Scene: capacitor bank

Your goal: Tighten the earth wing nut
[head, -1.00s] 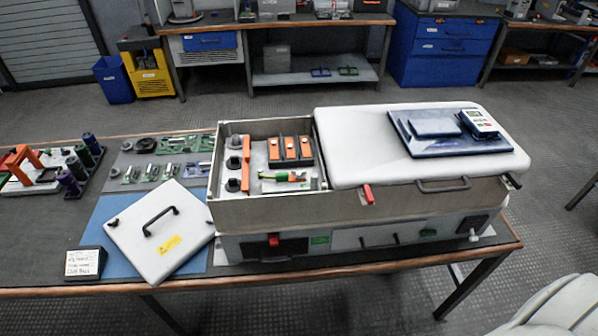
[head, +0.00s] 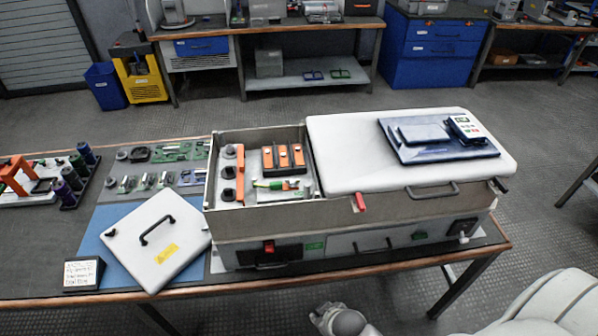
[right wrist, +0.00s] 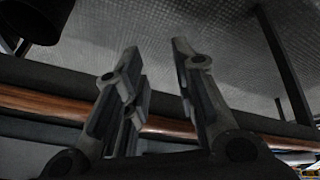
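The capacitor bank's grey metal case (head: 350,222) stands on the bench, its left compartment open. Inside lies a short green-and-yellow lead (head: 268,184) with an orange-red part at its right end. The earth wing nut is too small to make out. My right gripper (right wrist: 157,55) shows in the right wrist view with its fingers apart and nothing between them. The bench's wooden edge runs behind the fingers in that view. My left gripper is not in view.
A white cover (head: 410,150) on the case's right carries a blue tray (head: 440,154) and a meter (head: 464,127). A removed white panel with a black handle (head: 157,262) lies on a blue mat (head: 92,237). A label stand (head: 83,273) is at front left.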

